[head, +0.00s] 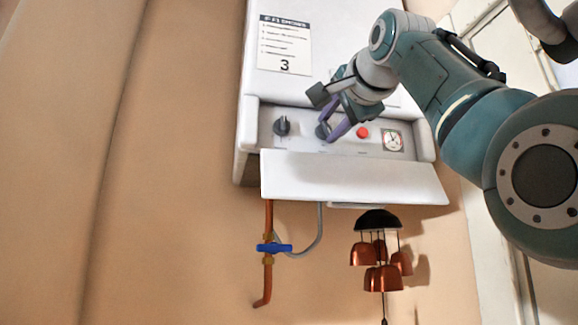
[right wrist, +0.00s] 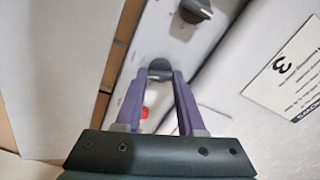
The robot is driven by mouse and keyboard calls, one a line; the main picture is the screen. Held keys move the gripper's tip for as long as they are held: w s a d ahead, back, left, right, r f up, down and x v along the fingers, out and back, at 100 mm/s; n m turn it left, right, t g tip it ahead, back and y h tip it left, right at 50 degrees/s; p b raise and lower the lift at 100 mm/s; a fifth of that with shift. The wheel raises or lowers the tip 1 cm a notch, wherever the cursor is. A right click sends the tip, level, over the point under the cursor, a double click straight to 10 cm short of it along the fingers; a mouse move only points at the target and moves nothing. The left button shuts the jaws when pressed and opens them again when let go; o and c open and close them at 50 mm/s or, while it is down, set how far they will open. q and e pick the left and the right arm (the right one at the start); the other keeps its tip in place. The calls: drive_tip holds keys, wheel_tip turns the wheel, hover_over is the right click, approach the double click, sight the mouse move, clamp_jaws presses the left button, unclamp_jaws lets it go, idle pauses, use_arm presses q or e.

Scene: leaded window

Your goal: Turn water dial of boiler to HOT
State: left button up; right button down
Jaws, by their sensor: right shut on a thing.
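The white boiler (head: 335,85) hangs on the wall, its control panel (head: 300,130) exposed above a lowered flap. The panel has two dark dials: a left dial (head: 282,126) standing free, and a second dial (head: 322,131) to its right, partly hidden by my right gripper (head: 327,128). In the right wrist view my purple fingers (right wrist: 160,80) are shut on this second dial (right wrist: 160,66), one on each side. The other dial (right wrist: 195,10) shows beyond it. Dial labels are too small to read, so I cannot tell the setting. My left gripper is not in view.
A red button (head: 362,132) and a round gauge (head: 393,140) sit right of the held dial. The lowered white flap (head: 350,178) juts out below. A copper pipe with a blue valve handle (head: 274,248) and copper bells (head: 382,255) hang underneath. A white door stands at the right.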

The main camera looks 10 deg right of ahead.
drive_tip(key=m, duration=0.4)
drive_tip(key=shift+w+f, duration=0.1)
drive_tip(key=shift+f, duration=0.15)
idle(0.5)
drive_tip(key=c, duration=0.5)
unclamp_jaws()
drive_tip(key=shift+r, duration=0.15)
drive_tip(key=shift+p, duration=0.3)
